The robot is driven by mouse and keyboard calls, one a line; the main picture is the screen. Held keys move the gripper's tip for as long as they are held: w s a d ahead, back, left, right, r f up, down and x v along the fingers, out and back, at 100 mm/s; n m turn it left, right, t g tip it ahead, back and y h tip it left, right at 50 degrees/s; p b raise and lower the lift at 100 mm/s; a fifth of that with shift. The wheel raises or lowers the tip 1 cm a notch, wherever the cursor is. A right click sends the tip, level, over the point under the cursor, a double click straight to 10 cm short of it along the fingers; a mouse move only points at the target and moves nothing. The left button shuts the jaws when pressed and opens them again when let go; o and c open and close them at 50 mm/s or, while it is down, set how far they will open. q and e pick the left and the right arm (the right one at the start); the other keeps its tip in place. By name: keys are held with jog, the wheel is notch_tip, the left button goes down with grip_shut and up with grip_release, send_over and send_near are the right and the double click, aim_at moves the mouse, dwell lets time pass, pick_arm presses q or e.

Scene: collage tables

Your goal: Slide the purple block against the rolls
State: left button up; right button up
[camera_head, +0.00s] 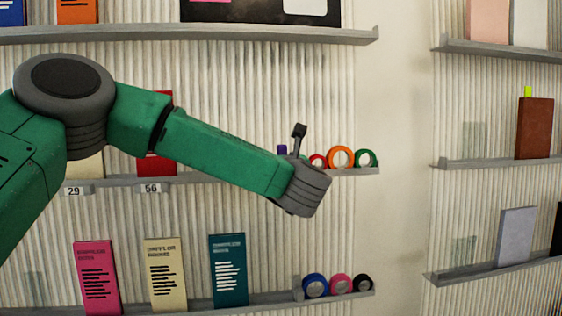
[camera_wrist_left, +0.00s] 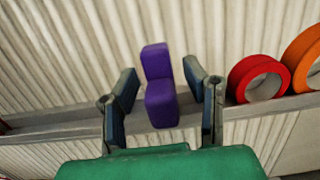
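The purple block (camera_wrist_left: 160,100) has a stepped shape, with a taller back part and a lower front part. It stands on the middle shelf, and a sliver of it (camera_head: 282,149) shows above my arm in the head view. My left gripper (camera_wrist_left: 161,80) is open around the block, one finger on each side, with small gaps visible. In the head view the wrist hides most of that gripper. The red roll (camera_wrist_left: 258,79) is right of the block, apart from it, beyond the right finger. The orange roll (camera_wrist_left: 306,62) and green roll (camera_head: 366,158) follow to the right. My right gripper is not in view.
The middle shelf (camera_head: 355,171) ends just right of the green roll. A red booklet (camera_head: 157,165) stands farther left on it. The lower shelf (camera_head: 240,301) holds several booklets and more rolls (camera_head: 340,284). A ribbed wall is close behind the shelves.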

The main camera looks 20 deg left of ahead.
pick_arm(q)
jog(key=shift+d, duration=0.15)
jog(key=shift+s+d, duration=0.3)
jog(key=shift+d, duration=0.1)
jog(key=v, duration=1.1)
jog(key=shift+a+f, duration=0.1)
jog(key=shift+a, duration=0.1)
